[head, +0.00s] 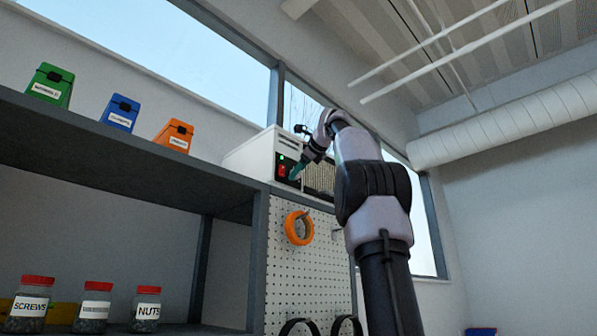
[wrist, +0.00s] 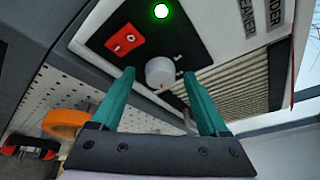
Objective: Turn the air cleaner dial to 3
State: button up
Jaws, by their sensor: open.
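The air cleaner (head: 258,152) is a white box on top of the pegboard cabinet. Its round white dial (wrist: 158,71) sits on a black panel in the wrist view, with small marks beside it that are too small to read. In the head view the dial is hidden behind or beside my fingers. My gripper (head: 294,172) is in front of the panel. Its two green fingers stand apart, one on each side of the dial in the wrist view (wrist: 159,78). I cannot tell whether they touch it. The dial's setting is not readable.
A red rocker switch (wrist: 125,40) and a lit green lamp (wrist: 161,11) are near the dial. A pleated grille (wrist: 236,84) lies to its right. An orange tape roll (head: 299,228) hangs on the pegboard (head: 325,275) below. Shelves with boxes and jars stand at left.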

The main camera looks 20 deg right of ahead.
jog(key=v, duration=1)
